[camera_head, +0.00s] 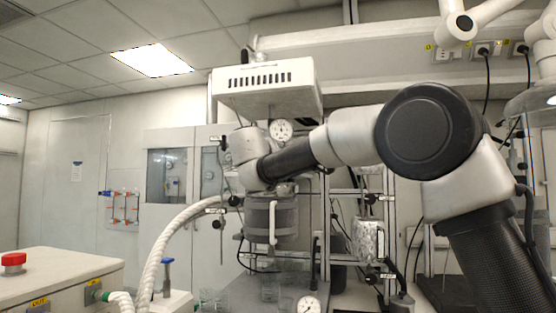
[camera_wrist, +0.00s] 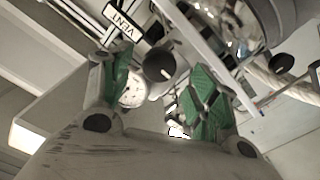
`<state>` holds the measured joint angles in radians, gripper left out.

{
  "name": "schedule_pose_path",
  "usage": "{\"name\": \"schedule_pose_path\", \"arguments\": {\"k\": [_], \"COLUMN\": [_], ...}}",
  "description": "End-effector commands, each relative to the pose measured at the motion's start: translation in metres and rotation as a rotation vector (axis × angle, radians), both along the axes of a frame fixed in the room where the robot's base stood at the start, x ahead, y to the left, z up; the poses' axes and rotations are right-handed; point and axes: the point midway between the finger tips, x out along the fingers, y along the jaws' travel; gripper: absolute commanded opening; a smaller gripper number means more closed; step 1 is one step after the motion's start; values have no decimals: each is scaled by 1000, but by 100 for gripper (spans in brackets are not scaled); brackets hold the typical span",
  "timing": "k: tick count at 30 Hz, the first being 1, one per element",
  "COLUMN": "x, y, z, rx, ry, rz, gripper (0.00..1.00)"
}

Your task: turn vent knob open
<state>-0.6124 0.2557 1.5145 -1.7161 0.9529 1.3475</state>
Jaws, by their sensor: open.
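The vent knob (camera_wrist: 158,63) is a round black knob in the wrist view, beside a white label (camera_wrist: 124,20) reading VENT. My gripper (camera_wrist: 150,72) is open, with one green-padded finger on each side of the knob in the picture. I see no clear contact between the pads and the knob, and the depth between them is hard to judge. In the head view my arm reaches left to the reactor (camera_head: 270,218), and the wrist hides the knob.
A pressure gauge (camera_wrist: 134,90) sits close by the knob; a gauge also shows in the head view (camera_head: 282,130). A white box (camera_head: 266,88) hangs above my wrist. A thick white hose (camera_head: 168,240) rises at left. A red button (camera_head: 13,260) tops a cabinet.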

Motion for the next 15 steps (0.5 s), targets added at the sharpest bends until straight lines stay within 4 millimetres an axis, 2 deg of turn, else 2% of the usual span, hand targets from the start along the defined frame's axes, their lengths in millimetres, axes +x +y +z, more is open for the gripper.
{"name": "schedule_pose_path", "arguments": {"k": [3,6,15], "x": [20,32,42], "y": [-8,-11,-14], "z": [0,0,0], "rx": [-1,0,-1], "ry": [0,0,1], "rz": [-2,-1,1], "gripper": [60,60,60]}}
